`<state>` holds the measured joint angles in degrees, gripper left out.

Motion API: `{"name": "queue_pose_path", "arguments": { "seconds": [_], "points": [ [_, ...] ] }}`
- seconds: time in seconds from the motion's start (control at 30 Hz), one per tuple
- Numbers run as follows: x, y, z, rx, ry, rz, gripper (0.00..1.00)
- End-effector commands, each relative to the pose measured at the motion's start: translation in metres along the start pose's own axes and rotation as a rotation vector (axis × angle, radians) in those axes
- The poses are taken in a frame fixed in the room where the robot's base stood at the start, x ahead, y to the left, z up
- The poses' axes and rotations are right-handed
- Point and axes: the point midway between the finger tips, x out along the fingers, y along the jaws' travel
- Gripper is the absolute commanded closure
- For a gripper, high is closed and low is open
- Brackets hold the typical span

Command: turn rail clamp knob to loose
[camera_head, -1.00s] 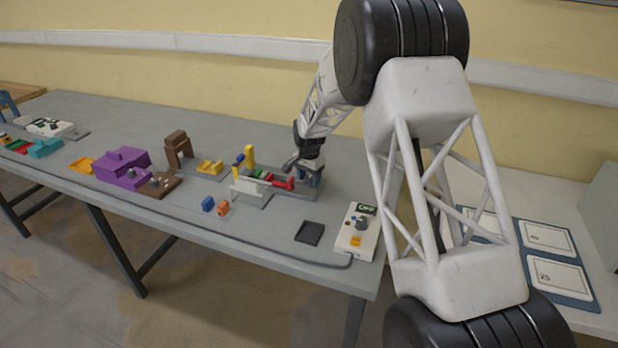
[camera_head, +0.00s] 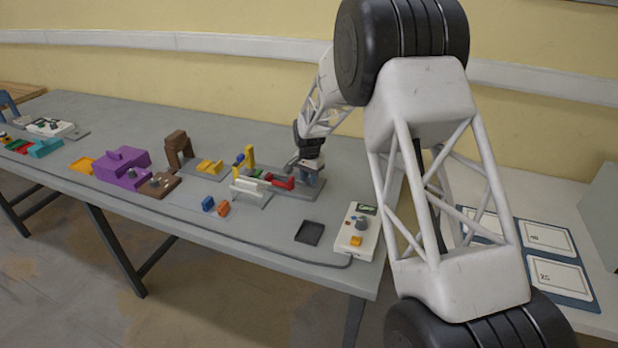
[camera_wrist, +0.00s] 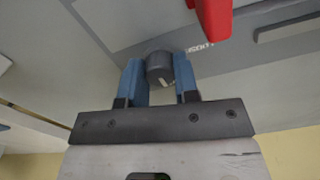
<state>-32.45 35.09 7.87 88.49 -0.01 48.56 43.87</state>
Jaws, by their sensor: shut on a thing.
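The rail clamp knob is a dark round knob (camera_wrist: 160,68) with a light pointer mark, seen from above in the wrist view. It stands on a grey base plate (camera_wrist: 265,50) with partly readable white lettering. My gripper (camera_wrist: 160,78) has its two blue fingers on either side of the knob and is shut on it. In the head view my gripper (camera_head: 312,176) points down at the right end of the rail fixture (camera_head: 318,192), and the knob is hidden there by the fingers. A red part (camera_wrist: 212,15) lies close to the fingers.
A white box with a dial (camera_head: 357,232) and a dark square tray (camera_head: 309,233) lie in front. A purple block (camera_head: 122,168) is farther left. The table behind the fixture is clear.

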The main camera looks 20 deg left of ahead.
Motion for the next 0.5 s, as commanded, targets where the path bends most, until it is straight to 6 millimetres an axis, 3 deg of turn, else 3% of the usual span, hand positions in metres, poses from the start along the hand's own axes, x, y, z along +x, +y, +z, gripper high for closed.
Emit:
{"name": "queue_pose_path", "arguments": {
  "seconds": [0.5],
  "points": [
    [-0.0011,0.0002,-0.0007,-0.377,0.001,-0.001,0.95]
  ]
}}
